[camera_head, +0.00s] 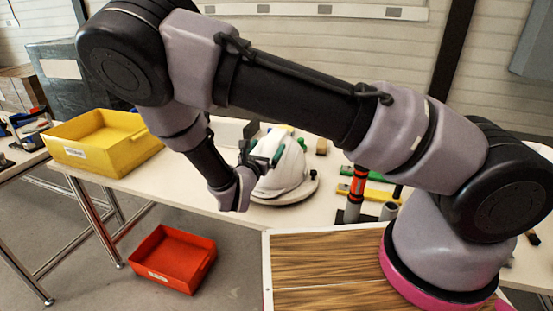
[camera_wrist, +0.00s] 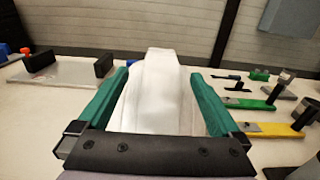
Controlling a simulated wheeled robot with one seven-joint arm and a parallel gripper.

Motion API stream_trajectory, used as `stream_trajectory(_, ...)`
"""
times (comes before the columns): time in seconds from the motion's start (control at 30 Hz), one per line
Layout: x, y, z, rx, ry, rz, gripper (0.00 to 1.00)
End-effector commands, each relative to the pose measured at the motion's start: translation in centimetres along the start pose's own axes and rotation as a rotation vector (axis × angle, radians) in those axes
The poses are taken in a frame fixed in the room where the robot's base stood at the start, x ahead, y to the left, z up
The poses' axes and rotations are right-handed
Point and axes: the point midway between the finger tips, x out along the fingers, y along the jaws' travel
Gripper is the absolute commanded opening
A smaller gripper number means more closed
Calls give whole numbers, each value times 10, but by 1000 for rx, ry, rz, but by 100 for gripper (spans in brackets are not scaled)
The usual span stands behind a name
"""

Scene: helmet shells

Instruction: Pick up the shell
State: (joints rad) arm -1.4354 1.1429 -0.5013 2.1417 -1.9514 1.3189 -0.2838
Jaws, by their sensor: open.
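A white helmet shell (camera_head: 287,172) sits on a round pale base (camera_head: 290,195) on the white table. In the wrist view the shell (camera_wrist: 158,90) lies between the two green fingers of my gripper (camera_wrist: 160,98). The fingers are open, one on each side of the shell. In the wrist view a narrow gap seems to show beside each finger, and I cannot tell whether either finger touches. In the head view my gripper (camera_head: 262,155) is at the shell's upper left side, and my wrist hides part of the shell.
A yellow bin (camera_head: 105,140) stands on the table's left end. A red bin (camera_head: 172,259) is on the floor below. Green and yellow handled fixtures (camera_wrist: 270,129) stand to the right of the shell. A grey plate with black blocks (camera_wrist: 70,72) is to its left.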

Motion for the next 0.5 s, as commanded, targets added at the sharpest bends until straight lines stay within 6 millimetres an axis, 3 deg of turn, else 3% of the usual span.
stream_trajectory(0.27,27,-2,0,0,0,-3,100)
stream_trajectory(0.5,62,-3,-1,1,0,-4,100)
